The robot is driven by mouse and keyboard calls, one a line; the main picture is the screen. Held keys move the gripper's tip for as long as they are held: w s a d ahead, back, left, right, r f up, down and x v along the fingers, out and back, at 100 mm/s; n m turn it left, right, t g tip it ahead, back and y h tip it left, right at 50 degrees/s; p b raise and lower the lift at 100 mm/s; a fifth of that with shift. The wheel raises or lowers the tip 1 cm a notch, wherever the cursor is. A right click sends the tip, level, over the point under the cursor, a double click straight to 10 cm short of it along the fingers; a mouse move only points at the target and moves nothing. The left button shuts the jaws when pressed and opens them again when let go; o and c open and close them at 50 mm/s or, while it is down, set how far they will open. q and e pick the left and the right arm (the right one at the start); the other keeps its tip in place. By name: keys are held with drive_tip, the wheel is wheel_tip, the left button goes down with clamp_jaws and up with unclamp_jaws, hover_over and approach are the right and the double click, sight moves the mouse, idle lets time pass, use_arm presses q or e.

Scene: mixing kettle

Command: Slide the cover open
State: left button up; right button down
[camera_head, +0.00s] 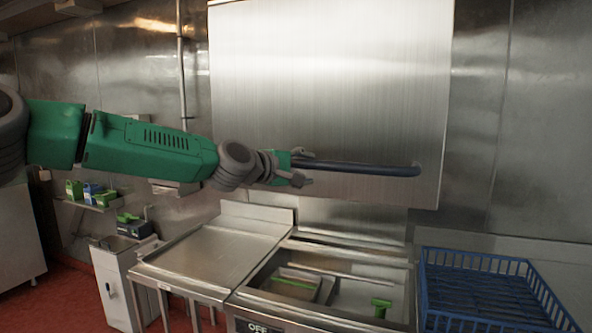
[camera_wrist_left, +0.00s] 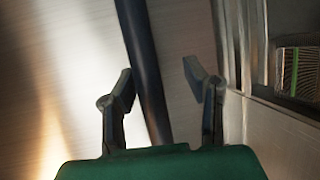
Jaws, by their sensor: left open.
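The cover (camera_head: 330,90) is a large brushed-steel panel standing upright above the sink unit in the head view. A dark bar handle (camera_head: 365,168) runs sideways along its lower part. My left gripper (camera_head: 308,167) is open at the left part of this handle. In the left wrist view the handle (camera_wrist_left: 144,70) passes between the two open fingers (camera_wrist_left: 158,82), with a gap visible on the right side. Whether a finger touches the bar is hard to tell. My right gripper is not in view.
Below the cover is a steel sink (camera_head: 345,297) holding green-handled items. A bare steel counter (camera_head: 210,255) lies to its left and a blue rack (camera_head: 480,285) to its right. Shelves with small boxes (camera_head: 92,192) are at the far left.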

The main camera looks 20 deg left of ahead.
use_arm(q)
drive_tip(key=v, duration=1.2)
drive_tip(key=shift+w+d, duration=0.1)
drive_tip(key=shift+d, duration=0.05)
